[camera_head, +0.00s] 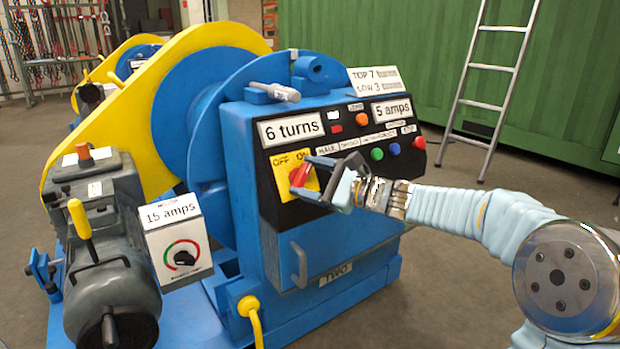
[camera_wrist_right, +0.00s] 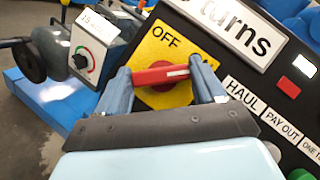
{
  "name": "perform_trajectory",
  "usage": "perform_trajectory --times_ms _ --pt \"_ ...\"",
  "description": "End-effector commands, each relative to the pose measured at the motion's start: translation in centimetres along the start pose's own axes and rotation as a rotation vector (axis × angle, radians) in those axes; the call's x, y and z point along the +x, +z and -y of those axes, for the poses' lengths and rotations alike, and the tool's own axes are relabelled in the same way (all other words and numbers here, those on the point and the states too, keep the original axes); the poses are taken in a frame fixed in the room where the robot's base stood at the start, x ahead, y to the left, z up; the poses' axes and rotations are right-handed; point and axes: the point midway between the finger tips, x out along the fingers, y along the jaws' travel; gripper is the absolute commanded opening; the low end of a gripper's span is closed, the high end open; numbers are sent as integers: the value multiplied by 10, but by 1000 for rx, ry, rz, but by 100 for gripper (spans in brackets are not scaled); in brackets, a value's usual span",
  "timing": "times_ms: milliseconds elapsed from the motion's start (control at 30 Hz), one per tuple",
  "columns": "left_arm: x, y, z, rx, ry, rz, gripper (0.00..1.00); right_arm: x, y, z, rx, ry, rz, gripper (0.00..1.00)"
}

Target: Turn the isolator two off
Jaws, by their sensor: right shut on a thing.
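The isolator is a red rotary handle (camera_head: 299,175) on a yellow plate (camera_head: 283,186) marked OFF and ON, on the black panel of the blue machine labelled TWO (camera_head: 337,277). In the right wrist view the red handle (camera_wrist_right: 160,75) lies across between my fingers, roughly level in that picture, with OFF above it to the left and ON partly hidden by a finger. My right gripper (camera_head: 312,180) is shut on the handle, a finger at each end; it also shows in the right wrist view (camera_wrist_right: 162,77). My left gripper is not in view.
Green, blue and red push buttons (camera_head: 392,149) sit right of the isolator. A grey door handle (camera_head: 299,265) sticks out below. A grey motor (camera_head: 110,285) with a yellow lever stands left. A ladder (camera_head: 487,90) leans on the green container behind.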

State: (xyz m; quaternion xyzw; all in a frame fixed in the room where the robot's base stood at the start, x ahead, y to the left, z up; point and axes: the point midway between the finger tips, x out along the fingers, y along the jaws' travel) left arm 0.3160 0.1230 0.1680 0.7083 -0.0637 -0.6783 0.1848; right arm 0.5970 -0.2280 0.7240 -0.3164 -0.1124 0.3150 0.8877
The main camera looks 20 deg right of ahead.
Motion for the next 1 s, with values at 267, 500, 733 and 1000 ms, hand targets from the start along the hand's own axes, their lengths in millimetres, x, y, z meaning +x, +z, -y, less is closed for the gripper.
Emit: perform_trajectory --times_ms 267,500,733,1000 --pt "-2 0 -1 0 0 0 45 0 0 1 -29 20 -1 39" --pt "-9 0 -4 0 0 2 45 0 0 3 -137 97 -2 39" --pt "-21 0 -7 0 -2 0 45 0 2 6 -305 216 -3 39" --pt "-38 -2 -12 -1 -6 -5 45 0 3 8 -515 366 -2 39"
